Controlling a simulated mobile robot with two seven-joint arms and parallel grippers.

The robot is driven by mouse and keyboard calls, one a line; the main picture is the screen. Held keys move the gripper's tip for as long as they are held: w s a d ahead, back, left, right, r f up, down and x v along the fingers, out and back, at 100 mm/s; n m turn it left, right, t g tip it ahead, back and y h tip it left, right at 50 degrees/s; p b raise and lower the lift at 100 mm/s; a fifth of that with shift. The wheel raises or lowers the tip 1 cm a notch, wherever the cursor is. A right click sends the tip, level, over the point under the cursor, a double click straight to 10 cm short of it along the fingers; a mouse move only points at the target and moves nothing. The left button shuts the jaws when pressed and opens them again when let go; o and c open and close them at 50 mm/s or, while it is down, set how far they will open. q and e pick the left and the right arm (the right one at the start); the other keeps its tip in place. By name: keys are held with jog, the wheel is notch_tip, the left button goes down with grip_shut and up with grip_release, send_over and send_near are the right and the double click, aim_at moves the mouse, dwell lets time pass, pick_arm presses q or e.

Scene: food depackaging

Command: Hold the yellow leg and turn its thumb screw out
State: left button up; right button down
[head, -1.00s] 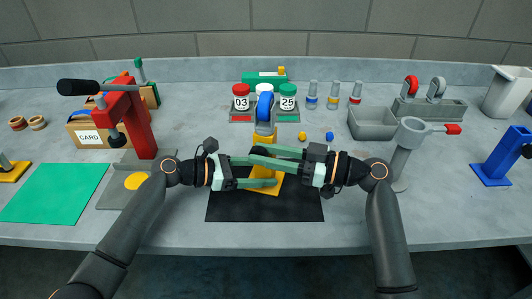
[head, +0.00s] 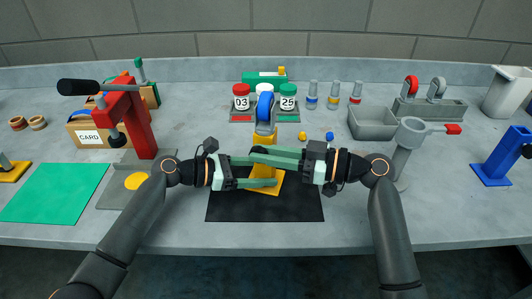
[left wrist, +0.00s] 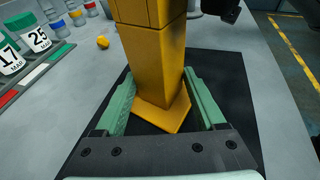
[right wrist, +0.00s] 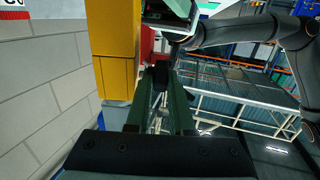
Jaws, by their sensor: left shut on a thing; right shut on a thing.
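The yellow leg (head: 282,141) stands upright on the black mat (head: 300,205), with a blue wheel (head: 264,108) at its top and a flat foot at its base. It fills the middle of the left wrist view (left wrist: 155,60). My left gripper (head: 266,172) is shut on the leg low down, one finger on each side. The thumb screw's black knob (right wrist: 161,74) sits beside the leg in the right wrist view. My right gripper (head: 256,155) is shut on this knob, higher than my left gripper. The screw's thread is hidden.
Behind the leg are lidded jars (head: 288,93) in a tray. Small yellow and blue pieces (head: 301,136) lie right of the leg. A grey bin (head: 373,123) and a grey stand (head: 402,155) are to the right. A red press (head: 139,125) stands left.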

jog(key=h, duration=0.1)
jog(key=g+h, duration=0.1)
jog(key=h, duration=0.1)
jog(key=shift+a+r+h, duration=0.1)
jog(key=shift+r+h, duration=0.2)
jog(key=shift+r, duration=0.05)
jog(key=shift+w+a+r+g+h, duration=0.15)
jog(key=shift+g+h, duration=0.2)
jog(key=shift+h, duration=0.85)
jog(key=shift+s+a+r+g+h, duration=0.15)
jog(key=shift+g+h, duration=0.2)
jog(key=shift+h, duration=0.85)
jog(key=shift+w+f, duration=0.1)
jog(key=c, duration=1.1)
grip_release()
jog(key=shift+o, duration=0.2)
jog(key=shift+f, duration=0.1)
